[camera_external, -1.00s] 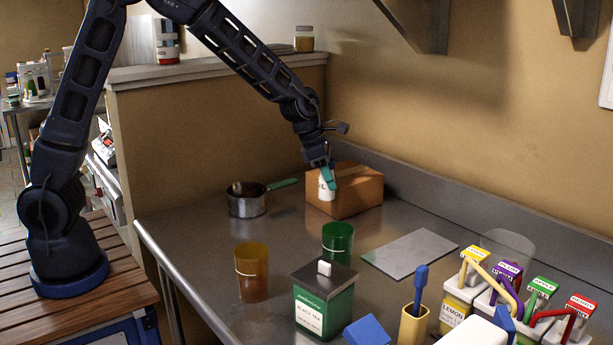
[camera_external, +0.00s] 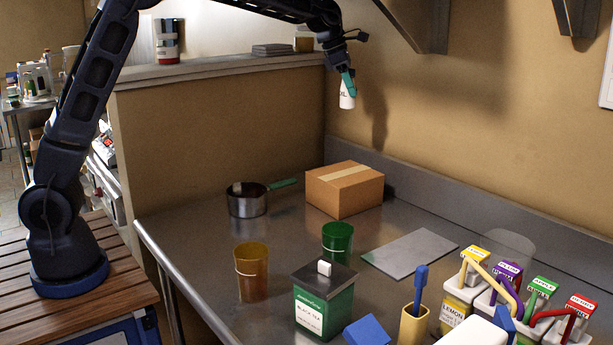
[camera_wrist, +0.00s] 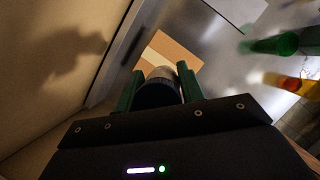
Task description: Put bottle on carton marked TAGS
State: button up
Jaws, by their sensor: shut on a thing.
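My gripper (camera_external: 348,82) is shut on a small white bottle (camera_external: 347,101) with dark lettering, held high in the air above the counter. In the wrist view the bottle (camera_wrist: 161,73) sits between the two green fingers, its dark end toward the camera. A closed brown cardboard carton (camera_external: 340,194) with a pale tape strip stands on the counter below the bottle, apart from it. The carton also shows beyond the bottle in the wrist view (camera_wrist: 181,55). No TAGS marking is readable on the carton from here.
A saucepan (camera_external: 246,201) stands left of the carton. An amber bucket (camera_external: 251,273), a green bucket (camera_external: 337,240) and a black tea tin (camera_external: 323,302) stand in front. A grey flat plate (camera_external: 410,252) lies to the right. A wall shelf bracket (camera_external: 420,25) hangs near my gripper.

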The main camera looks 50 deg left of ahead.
notch_tip(320, 180, down, 20)
jog(key=shift+r, duration=0.15)
dwell(0.5)
jog(key=o, duration=1)
jog(key=shift+o, duration=0.2)
